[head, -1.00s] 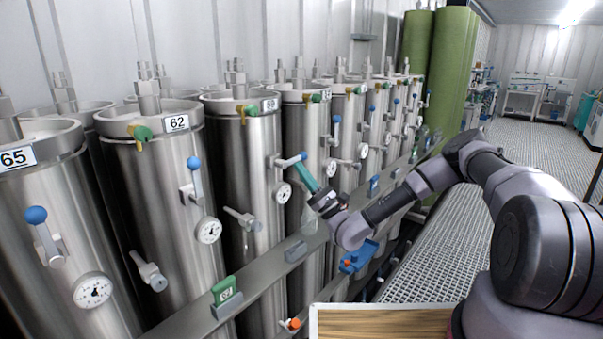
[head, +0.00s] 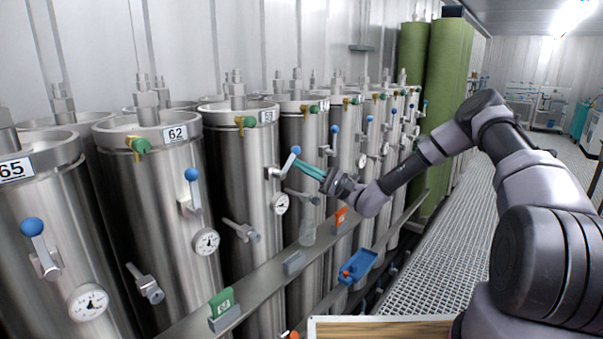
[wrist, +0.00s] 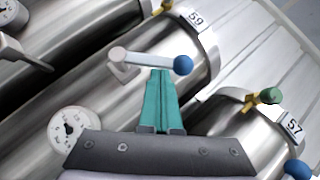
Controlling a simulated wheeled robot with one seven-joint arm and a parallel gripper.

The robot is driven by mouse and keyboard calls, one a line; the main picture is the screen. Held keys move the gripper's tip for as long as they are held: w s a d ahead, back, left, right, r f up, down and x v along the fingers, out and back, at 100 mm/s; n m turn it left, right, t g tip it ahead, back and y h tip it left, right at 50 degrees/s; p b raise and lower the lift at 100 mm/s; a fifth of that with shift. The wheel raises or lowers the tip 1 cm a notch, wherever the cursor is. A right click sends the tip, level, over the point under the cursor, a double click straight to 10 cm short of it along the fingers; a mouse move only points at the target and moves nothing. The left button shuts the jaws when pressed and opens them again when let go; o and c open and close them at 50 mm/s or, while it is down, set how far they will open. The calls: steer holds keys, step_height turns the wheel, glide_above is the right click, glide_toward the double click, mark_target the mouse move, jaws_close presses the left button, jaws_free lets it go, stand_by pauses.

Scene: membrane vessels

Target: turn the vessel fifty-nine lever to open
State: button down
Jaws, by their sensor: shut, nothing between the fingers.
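Vessel fifty-nine (head: 238,160) is a steel cylinder with a "59" label, which also shows in the wrist view (wrist: 196,18). Its lever (head: 284,163) has a blue ball end and slants up to the right from its mount. In the wrist view the lever (wrist: 150,59) crosses just beyond my fingertips, ball at right. My gripper (head: 297,164) has teal fingers, shut and empty. Its tips (wrist: 160,73) are at the lever near the ball; whether they touch it I cannot tell.
Vessel 62 (head: 165,210) stands at left with its lever (head: 193,190) upright. Vessel 57 (wrist: 240,125) is beside fifty-nine. A gauge (head: 281,203) sits below the lever. A rail holds a green tag (head: 221,302) and an orange tag (head: 341,215). The grated aisle (head: 440,260) is clear.

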mark_target(294, 155)
steer(key=r+n+g+h, duration=0.1)
steer(key=n+h, duration=0.1)
steer(key=n, duration=0.1)
steer(key=s+r+n+g+h, duration=0.1)
steer(key=n, duration=0.1)
steer(key=shift+a+r+g, duration=0.3)
steer(key=shift+a, duration=0.05)
steer(key=shift+s+a+r+n+h, duration=0.3)
steer(key=shift+s+r+n+h, duration=0.1)
steer(key=shift+n+h, duration=0.5)
steer(key=shift+s+a+r+n+h, duration=0.35)
steer(key=shift+n+h, duration=0.35)
steer(key=shift+n, duration=0.3)
